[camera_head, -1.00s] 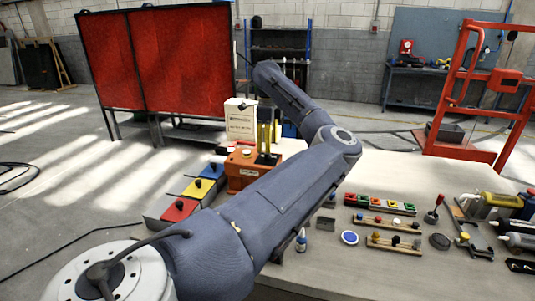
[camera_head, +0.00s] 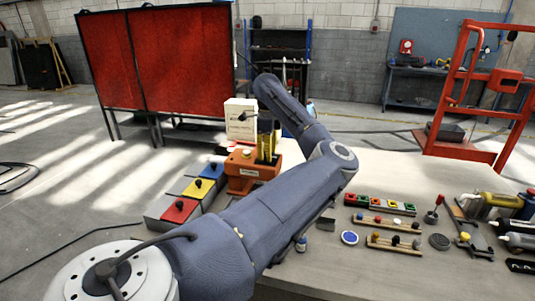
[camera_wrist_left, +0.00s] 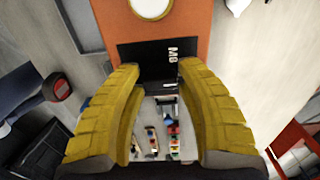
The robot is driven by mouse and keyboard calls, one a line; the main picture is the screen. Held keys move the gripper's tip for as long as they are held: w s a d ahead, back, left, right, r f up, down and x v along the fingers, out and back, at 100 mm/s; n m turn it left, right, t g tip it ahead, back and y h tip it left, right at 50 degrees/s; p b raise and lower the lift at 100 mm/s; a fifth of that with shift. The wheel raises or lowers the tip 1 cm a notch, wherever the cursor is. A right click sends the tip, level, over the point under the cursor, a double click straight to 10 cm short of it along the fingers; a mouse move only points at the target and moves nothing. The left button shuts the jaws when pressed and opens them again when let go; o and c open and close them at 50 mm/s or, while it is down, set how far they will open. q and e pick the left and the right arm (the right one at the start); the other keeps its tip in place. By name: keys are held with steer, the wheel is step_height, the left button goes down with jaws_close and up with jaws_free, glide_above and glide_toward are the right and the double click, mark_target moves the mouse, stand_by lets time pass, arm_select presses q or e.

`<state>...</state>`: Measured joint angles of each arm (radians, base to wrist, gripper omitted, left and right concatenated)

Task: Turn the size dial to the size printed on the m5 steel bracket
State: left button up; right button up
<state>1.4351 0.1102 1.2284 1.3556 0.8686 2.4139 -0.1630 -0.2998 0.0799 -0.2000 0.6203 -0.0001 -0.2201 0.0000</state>
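An orange machine (camera_head: 243,185) stands on the table in the head view, with a white round button (camera_head: 247,152) on top. In the left wrist view its orange top (camera_wrist_left: 205,14) carries the yellow-rimmed button (camera_wrist_left: 151,7) and a black plate (camera_wrist_left: 135,52) with sideways white print, apparently M6. My left gripper (camera_head: 267,160) points down over the machine's right part. In its wrist view the two yellow fingers (camera_wrist_left: 158,72) stand apart at the black plate. Dark parts lie between the tips; I cannot make out a knob or contact. I cannot identify the m5 steel bracket. My right gripper is out of view.
A white printed box (camera_head: 240,112) stands behind the machine. Small-part racks (camera_head: 380,203), a blue-topped round item (camera_head: 349,238) and bottles (camera_head: 497,199) occupy the table's right. My left arm crosses the front.

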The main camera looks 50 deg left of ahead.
arm_select(q)
jaws_close()
stand_by(0.4)
steer(key=m, duration=0.4)
steer(key=shift+m, duration=0.4)
steer(key=m, duration=0.4)
steer(key=shift+m, duration=0.4)
steer(key=o, duration=0.5)
jaws_free()
steer(key=shift+r, duration=0.1)
step_height(320, 180, up, 12)
steer(key=shift+f, duration=0.1)
stand_by(0.4)
